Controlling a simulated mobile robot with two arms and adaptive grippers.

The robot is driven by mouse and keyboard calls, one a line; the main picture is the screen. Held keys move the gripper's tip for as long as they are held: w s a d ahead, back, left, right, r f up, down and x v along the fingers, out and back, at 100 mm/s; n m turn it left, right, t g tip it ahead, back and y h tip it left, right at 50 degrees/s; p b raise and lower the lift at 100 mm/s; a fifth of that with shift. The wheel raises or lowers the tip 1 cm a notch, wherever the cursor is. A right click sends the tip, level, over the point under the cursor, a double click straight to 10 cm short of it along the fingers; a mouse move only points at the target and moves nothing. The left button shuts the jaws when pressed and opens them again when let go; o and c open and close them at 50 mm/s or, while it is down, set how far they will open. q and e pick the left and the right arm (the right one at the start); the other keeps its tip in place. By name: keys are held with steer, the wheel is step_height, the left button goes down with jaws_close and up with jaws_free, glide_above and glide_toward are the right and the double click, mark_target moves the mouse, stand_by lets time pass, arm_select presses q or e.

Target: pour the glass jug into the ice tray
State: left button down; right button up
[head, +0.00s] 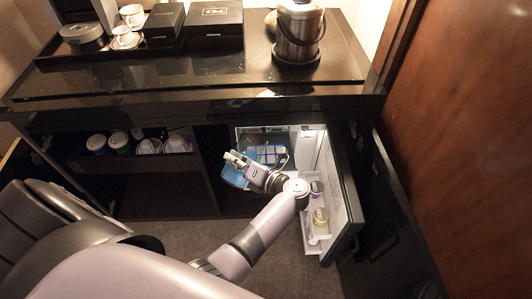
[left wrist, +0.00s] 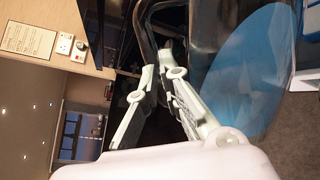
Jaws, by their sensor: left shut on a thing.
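My left gripper (head: 238,160) is in front of the open minibar fridge, its fingers shut. A blue item (head: 265,152), possibly the ice tray, shows in the fridge opening behind the gripper; I cannot tell for sure. My right gripper is not in view.
The fridge door (head: 345,195) stands open to the right, with small containers (head: 320,215) in its shelf. A steel ice bucket (head: 298,35) and black boxes (head: 215,25) stand on the counter (head: 200,75). Cans and cups (head: 120,142) sit in the left cabinet.

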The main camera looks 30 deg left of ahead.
arm_select(q)
steer(key=shift+w+r+m+p, duration=0.2)
steer(key=shift+w+m+p, duration=0.2)
steer(key=shift+p, duration=0.5)
stand_by(0.5)
steer(key=shift+w+f+m+g+p, duration=0.15)
steer(key=shift+w+m+g+p, duration=0.15)
steer(key=shift+w+m+p, duration=0.45)
stand_by(4.5)
steer(key=shift+s, duration=0.15)
